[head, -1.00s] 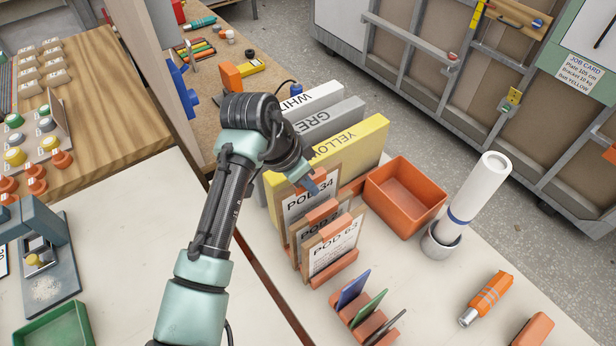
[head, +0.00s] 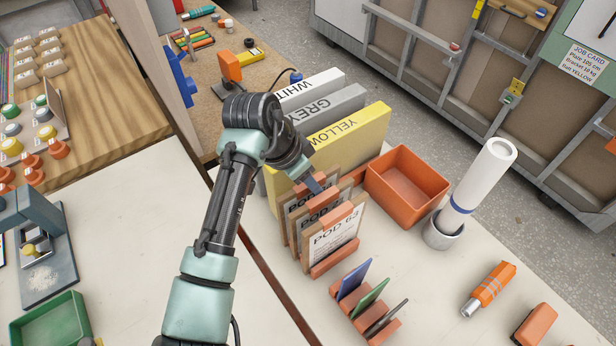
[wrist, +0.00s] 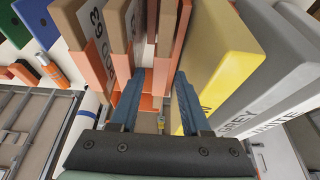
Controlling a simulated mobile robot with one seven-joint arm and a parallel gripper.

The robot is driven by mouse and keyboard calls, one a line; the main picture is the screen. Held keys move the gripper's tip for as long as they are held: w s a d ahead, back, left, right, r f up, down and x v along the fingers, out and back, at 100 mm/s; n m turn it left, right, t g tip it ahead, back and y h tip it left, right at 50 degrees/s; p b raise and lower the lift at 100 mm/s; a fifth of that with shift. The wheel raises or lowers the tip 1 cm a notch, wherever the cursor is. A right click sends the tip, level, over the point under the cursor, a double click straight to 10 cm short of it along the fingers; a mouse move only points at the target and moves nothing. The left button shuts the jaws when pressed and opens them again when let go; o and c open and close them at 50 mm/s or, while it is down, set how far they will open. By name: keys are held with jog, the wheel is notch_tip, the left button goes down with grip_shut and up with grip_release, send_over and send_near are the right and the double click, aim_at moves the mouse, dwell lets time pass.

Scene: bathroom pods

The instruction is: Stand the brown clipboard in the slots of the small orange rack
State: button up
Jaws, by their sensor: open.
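The brown clipboard (head: 291,207) stands roughly upright behind two other clipboards, its label partly covered by the middle one. Its lower edge is hidden, so I cannot see how it sits in the slots. The small orange rack (head: 334,260) shows as an orange bar at the foot of the front clipboard. My gripper (head: 314,184) is open at the top of the clipboard row. In the wrist view its two blue fingers (wrist: 158,90) are spread apart, with the rearmost clipboard (wrist: 166,25) seen between them, close to the yellow binder.
The middle clipboard (head: 312,218) and front clipboard (head: 338,236), marked POD 63, stand close together. Yellow (head: 355,140), grey and white binders stand behind. An orange bin (head: 407,190) and a grey cup with a white roll (head: 444,232) are right. A card rack (head: 376,328) is in front.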

jog(key=b+v, duration=0.2)
jog(key=v, duration=1.1)
jog(key=w+d+r+n+t, duration=0.1)
jog(key=w+d+r+t, duration=0.1)
jog(key=d+r+t, duration=0.3)
jog(key=w+d+r+n+t+h, duration=0.1)
jog(key=w+r+t, duration=0.15)
jog(key=r, duration=0.45)
jog(key=w+d+r+n+t, duration=0.1)
jog(key=w+d+r+t, duration=0.1)
jog(key=d+r+t, duration=0.35)
jog(key=s+a+r+n+t+y, duration=0.2)
jog(key=s+a+r+n+t, duration=0.1)
jog(key=s+r, duration=0.6)
jog(key=s+a+r+n+t+y, duration=0.2)
jog(key=s+a+r+n+t, duration=0.2)
jog(key=s+r+t, duration=0.4)
notch_tip(320, 180, up, 6)
jog(key=shift+s+f+n+t+y, duration=0.1)
jog(key=shift+s+n+t+y, duration=0.25)
jog(key=shift+s, duration=0.2)
jog(key=shift+a, duration=0.1)
